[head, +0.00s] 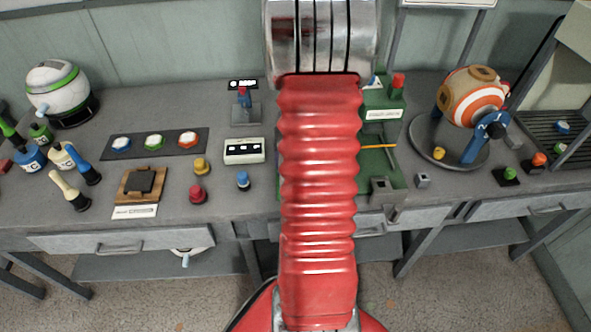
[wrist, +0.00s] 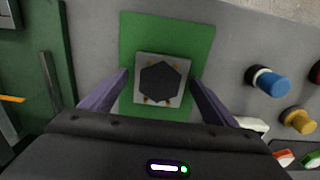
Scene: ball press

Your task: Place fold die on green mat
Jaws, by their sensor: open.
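The fold die is probably the pale grey square block with a dark hexagon on its top (wrist: 162,82) in the wrist view. It lies flat on the green mat (wrist: 185,32), with bare mat showing around it. My gripper (wrist: 160,76) is open, with one purple finger on the left and one on the right of the block. The right finger is very close to it, and I cannot tell whether it touches. In the head view my red arm hides the gripper, the block and most of the mat.
A green press (head: 385,160) stands right of my arm; its green side also shows at the left of the wrist view (wrist: 58,65). Blue (wrist: 268,80) and yellow (wrist: 298,120) knobs stand right of the mat. A striped ball machine (head: 473,98) is farther right.

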